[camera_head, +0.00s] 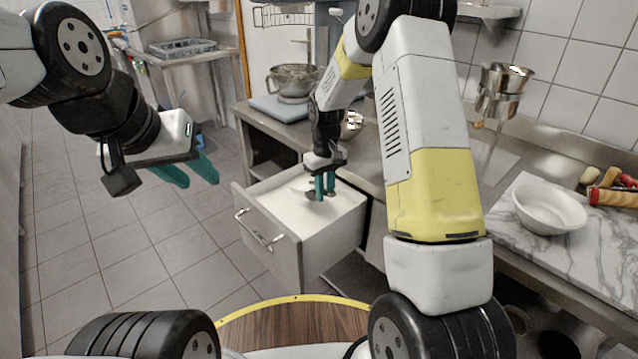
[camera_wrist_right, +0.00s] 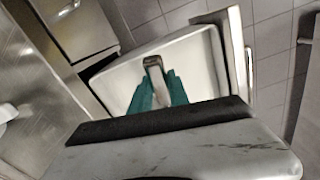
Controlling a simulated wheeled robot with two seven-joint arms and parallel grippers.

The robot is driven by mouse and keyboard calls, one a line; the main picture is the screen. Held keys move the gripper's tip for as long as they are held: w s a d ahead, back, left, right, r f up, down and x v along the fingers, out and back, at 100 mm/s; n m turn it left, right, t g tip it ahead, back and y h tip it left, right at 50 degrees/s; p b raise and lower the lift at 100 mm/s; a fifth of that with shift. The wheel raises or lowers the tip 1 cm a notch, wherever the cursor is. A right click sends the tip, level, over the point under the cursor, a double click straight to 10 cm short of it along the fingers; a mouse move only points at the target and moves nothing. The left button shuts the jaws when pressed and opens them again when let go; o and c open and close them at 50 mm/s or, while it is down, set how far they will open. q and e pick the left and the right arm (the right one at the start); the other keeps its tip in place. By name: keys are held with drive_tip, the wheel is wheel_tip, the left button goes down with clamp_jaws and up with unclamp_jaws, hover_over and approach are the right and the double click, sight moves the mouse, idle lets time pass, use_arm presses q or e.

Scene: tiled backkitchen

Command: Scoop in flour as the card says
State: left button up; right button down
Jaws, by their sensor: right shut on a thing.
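The open grey drawer (camera_head: 268,243) holds a white filling that looks like flour (camera_head: 285,208); the drawer also shows in the right wrist view (camera_wrist_right: 205,45). My right gripper (camera_head: 322,188) points down into the drawer, its teal fingers shut on a metal scoop (camera_head: 311,194). The scoop's metal also shows between the fingers in the right wrist view (camera_wrist_right: 154,70). I cannot tell how much flour is in it. My left gripper (camera_head: 195,172) is open and empty above the floor at left. A white bowl (camera_head: 545,212) stands on the marble board at right. I cannot make out a card.
A metal mixing bowl (camera_head: 292,82) stands on the counter behind the drawer. Metal containers (camera_head: 503,85) are near the tiled wall. Red and yellow items (camera_head: 615,190) lie beyond the white bowl. The floor left of the drawer (camera_head: 130,235) is clear.

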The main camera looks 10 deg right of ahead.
drive_tip(key=shift+r, duration=1.05)
wheel_tip(320, 180, up, 12)
drive_tip(key=t+y, duration=0.1)
drive_tip(key=t, duration=0.2)
drive_tip(key=shift+f, duration=0.15)
